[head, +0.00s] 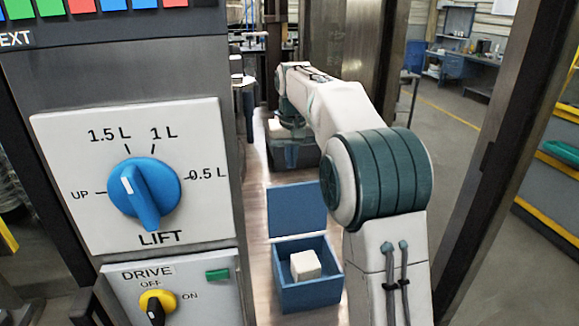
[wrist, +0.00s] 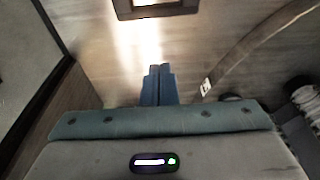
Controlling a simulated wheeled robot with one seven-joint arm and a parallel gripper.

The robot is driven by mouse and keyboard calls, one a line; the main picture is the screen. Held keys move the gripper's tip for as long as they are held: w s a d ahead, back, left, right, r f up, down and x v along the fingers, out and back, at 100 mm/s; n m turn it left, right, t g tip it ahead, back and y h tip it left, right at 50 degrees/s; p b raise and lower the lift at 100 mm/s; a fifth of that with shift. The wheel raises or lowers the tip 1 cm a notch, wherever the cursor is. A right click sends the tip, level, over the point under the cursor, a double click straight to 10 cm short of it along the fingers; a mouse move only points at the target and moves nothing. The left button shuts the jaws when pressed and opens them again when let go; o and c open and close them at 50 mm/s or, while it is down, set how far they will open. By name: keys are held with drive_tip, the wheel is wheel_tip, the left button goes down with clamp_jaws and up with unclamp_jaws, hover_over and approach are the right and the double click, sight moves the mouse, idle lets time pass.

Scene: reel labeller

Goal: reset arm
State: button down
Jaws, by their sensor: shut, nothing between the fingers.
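My arm (head: 345,115) shows in the head view, reaching forward and bending over at its far end. My gripper shows in the wrist view, with its two blue fingers (wrist: 159,84) pressed together and nothing between them. The fingers are over a brownish surface and touch nothing that I can see. In the head view my gripper's fingertips cannot be made out.
A blue open box (head: 312,291) with a white block (head: 305,264) inside stands beside my arm. At left is a panel with a blue LIFT knob (head: 144,188) and a yellow DRIVE switch (head: 156,303). A dark post (head: 510,150) stands at right.

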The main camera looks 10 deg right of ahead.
wheel_tip(320, 180, up, 6)
drive_tip(key=s, duration=0.2)
drive_tip(key=s+d, duration=0.2)
drive_tip(key=s, duration=0.7)
drive_tip(key=s+d+f+t, duration=0.1)
drive_tip(key=s+f, duration=0.7)
drive_tip(key=s, duration=0.4)
drive_tip(key=s+d+f+b, duration=0.1)
drive_tip(key=s+d+f, duration=0.1)
drive_tip(key=s+f, duration=0.6)
drive_tip(key=s, duration=0.4)
drive_tip(key=shift+s+m+t, duration=0.15)
drive_tip(key=shift+m+t, duration=0.15)
drive_tip(key=shift+t, duration=0.1)
